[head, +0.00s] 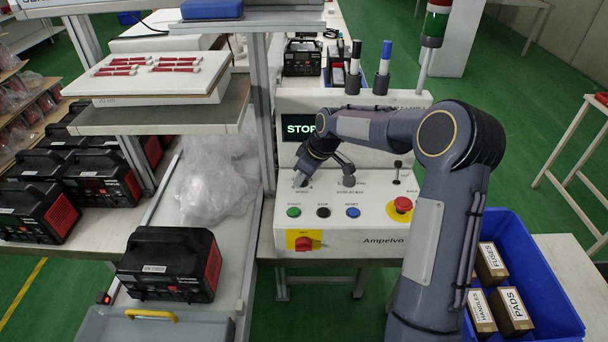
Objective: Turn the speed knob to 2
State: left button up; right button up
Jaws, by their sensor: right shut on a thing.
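The white control panel (340,243) stands in the middle of the head view, its small dark display (299,127) reading "STOP". A grey knob (348,181) sits on the panel's sloped face, right of my right gripper. My right gripper (302,177) reaches down to the upper left of that face and is shut on a small knob there. Its fingers mostly hide this knob, so its pointer and setting cannot be read. The small labels under the knobs are too blurred to tell which is speed. My left gripper is not in view.
Below the knobs sit green (293,212), black (323,212) and blue (353,212) buttons. A red emergency button (403,205), a toggle lever (397,172) and a red switch (304,243) are nearby. A blue crate (560,303) with boxes stands right of my arm.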

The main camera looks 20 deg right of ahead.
dwell(0.3)
jog(key=o, duration=1)
jog(key=shift+c, duration=0.2)
jog(key=v, duration=0.8)
jog(key=shift+b, duration=0.4)
jog(key=shift+f, duration=0.1)
